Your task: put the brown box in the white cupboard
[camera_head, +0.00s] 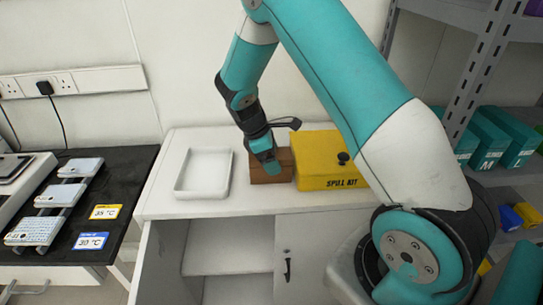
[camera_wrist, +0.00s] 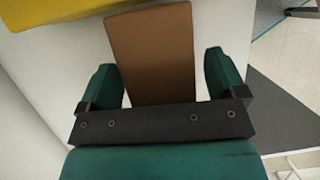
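The brown box (camera_head: 270,168) stands on top of the white cupboard (camera_head: 240,207), between a white tray and a yellow case. The box also shows in the wrist view (camera_wrist: 152,50). My gripper (camera_head: 268,160) is right at the box, pointing down, and partly hides it in the head view. In the wrist view my gripper (camera_wrist: 163,80) has its fingers apart, one on each side of the box. A narrow gap shows on the right side; firm contact is not visible. The cupboard's left part is open, with an inner shelf (camera_head: 228,262); a door with a dark handle (camera_head: 287,268) covers the right part.
The white tray (camera_head: 187,190) is left of the box. The yellow spill kit (camera_head: 325,178) stands close on its right. A black table (camera_head: 118,190) with pale devices is at the left. A grey rack (camera_head: 470,85) with teal boxes (camera_head: 490,140) is at the right.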

